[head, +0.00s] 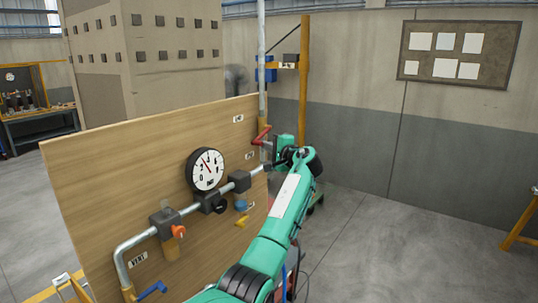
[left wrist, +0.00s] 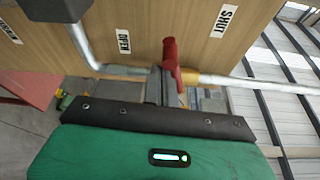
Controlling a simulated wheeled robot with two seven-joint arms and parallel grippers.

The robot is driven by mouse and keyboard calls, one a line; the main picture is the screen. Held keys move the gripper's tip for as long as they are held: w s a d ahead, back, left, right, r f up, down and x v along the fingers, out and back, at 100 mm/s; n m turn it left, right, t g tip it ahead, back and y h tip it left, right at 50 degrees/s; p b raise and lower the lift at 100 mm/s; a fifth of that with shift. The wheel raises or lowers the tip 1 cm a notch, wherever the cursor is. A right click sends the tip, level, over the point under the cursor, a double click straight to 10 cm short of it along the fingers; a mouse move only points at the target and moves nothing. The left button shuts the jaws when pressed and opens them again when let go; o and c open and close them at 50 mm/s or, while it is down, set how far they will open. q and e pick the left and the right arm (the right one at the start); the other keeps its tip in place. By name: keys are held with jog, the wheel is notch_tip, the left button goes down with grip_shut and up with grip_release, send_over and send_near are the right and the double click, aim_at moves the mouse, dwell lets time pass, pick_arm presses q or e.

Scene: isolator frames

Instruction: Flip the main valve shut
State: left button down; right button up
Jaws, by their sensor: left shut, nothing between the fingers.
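The main valve's red lever (head: 261,135) is on the vertical pipe at the right edge of the wooden panel. In the left wrist view the red lever (left wrist: 171,58) stands across the pipe, between the SHUT label (left wrist: 224,21) and the OPEN label (left wrist: 123,41). My left gripper (head: 269,151) is just below the lever in the head view. In the left wrist view its grey fingers (left wrist: 155,85) are shut and empty, close beside the lever; I cannot tell whether they touch it. My right gripper is not in view.
The wooden panel (head: 105,180) also carries a gauge (head: 205,169), an orange handle (head: 178,231), a blue knob (head: 241,205) and a blue lever (head: 151,290) along a grey pipe. A yellow post (head: 303,80) stands behind the valve. Open floor lies to the right.

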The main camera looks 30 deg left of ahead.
pick_arm(q)
jog(key=shift+s+r, duration=0.15)
jog(key=shift+r, duration=0.5)
jog(key=shift+s+r, duration=0.15)
jog(key=shift+r, duration=0.5)
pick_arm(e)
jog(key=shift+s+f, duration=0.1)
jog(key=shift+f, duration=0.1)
pick_arm(q)
jog(key=shift+r, duration=0.1)
